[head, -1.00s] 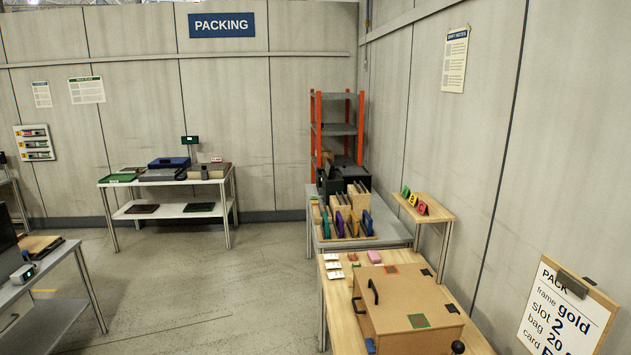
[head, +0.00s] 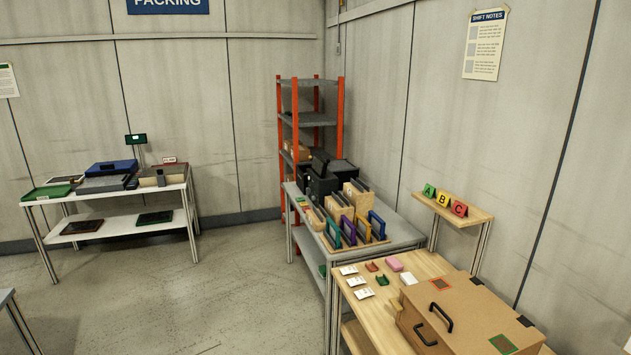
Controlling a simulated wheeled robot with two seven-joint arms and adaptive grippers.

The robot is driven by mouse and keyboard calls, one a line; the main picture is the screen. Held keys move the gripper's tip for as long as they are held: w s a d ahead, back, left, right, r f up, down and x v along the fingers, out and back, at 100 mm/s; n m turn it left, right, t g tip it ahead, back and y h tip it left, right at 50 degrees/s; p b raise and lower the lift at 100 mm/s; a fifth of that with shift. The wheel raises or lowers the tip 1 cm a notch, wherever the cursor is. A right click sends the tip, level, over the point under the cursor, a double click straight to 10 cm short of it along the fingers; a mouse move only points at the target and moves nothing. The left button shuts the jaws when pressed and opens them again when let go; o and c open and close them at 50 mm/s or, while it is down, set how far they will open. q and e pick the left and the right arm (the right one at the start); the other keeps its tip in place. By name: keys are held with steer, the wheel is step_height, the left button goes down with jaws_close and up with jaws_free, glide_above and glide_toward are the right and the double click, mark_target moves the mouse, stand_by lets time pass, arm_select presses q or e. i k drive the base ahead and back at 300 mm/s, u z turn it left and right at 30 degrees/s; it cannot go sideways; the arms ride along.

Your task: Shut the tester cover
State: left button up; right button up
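Nothing in view is labelled as a tester, so I cannot tell for sure which thing the tester cover belongs to. A brown box (head: 470,305) with black handles sits at the lower right on a wooden table; its top looks flat, and its near part is cut off by the frame. Black cases (head: 324,180) stand on the grey table further back; whether a lid there is open is too small to tell. Neither of my grippers is in view.
An orange rack (head: 340,112) is at the back. Floor (head: 200,290) at left is clear.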

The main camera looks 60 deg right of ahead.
mark_target(339, 164)
steer(key=z, duration=1.35)
steer(key=i, duration=6.25)
steer(key=z, duration=2)
